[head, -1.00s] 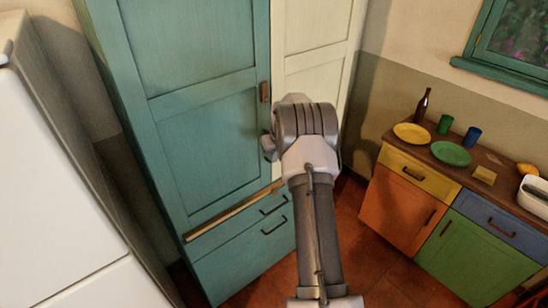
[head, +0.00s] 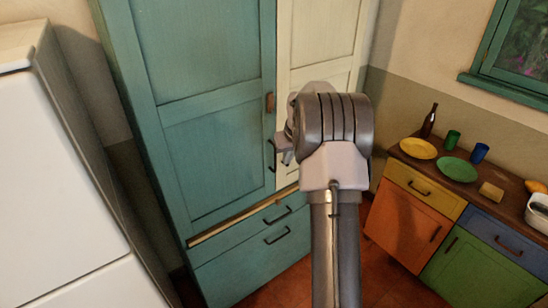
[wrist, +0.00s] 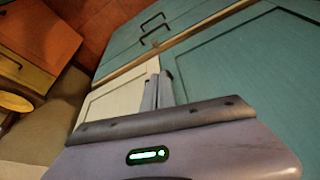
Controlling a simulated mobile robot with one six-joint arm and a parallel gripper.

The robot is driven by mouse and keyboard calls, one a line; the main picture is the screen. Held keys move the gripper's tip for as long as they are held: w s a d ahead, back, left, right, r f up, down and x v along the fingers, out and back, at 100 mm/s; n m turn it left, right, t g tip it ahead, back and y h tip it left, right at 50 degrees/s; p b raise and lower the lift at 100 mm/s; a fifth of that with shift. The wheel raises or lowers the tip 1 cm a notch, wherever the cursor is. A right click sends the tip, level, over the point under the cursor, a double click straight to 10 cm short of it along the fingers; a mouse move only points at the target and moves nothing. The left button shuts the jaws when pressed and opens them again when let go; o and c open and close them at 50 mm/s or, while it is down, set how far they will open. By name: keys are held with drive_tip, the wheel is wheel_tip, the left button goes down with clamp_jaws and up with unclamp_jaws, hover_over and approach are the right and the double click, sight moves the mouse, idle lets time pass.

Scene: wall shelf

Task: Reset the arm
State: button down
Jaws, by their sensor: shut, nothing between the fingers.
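My arm (head: 335,210) reaches up through the middle of the head view, in front of the tall cupboard. My gripper (head: 285,158) is partly hidden behind the arm's wrist in the head view. In the wrist view my gripper (wrist: 158,80) shows its two fingers close together, shut and empty. They point toward the cupboard front, with the cream door (wrist: 115,97) and the teal door (wrist: 235,65) behind them. I cannot tell how far the fingers are from the doors.
A tall cupboard has a teal door (head: 215,130), a cream door (head: 320,45) and lower drawers (head: 255,255). A white appliance (head: 55,170) stands at left. A counter (head: 408,160) at right holds a yellow plate (head: 418,148), green plate (head: 457,169), cups and a bottle (head: 429,121).

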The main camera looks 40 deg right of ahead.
drive_tip(key=s+a+r+b, duration=0.2)
drive_tip(key=a+b, duration=0.1)
drive_tip(key=a, duration=0.4)
drive_tip(key=s+a+r+t+y+b, duration=0.1)
drive_tip(key=a+r+b, duration=0.15)
drive_tip(key=a, duration=0.45)
drive_tip(key=s+a+r+b, duration=0.1)
drive_tip(key=s+a+b, duration=0.15)
drive_tip(key=a, duration=0.55)
drive_tip(key=s+a+f+y+b, duration=0.15)
drive_tip(key=s+a+b, duration=0.45)
drive_tip(key=s+a, duration=0.65)
drive_tip(key=s+a+f+b, duration=0.4)
drive_tip(key=s+a+f, duration=0.3)
drive_tip(key=s, duration=0.3)
drive_tip(key=shift+s+a+f+t+y, duration=0.15)
drive_tip(key=shift+a+f+t+y, duration=0.15)
drive_tip(key=shift+a+t+y, duration=0.15)
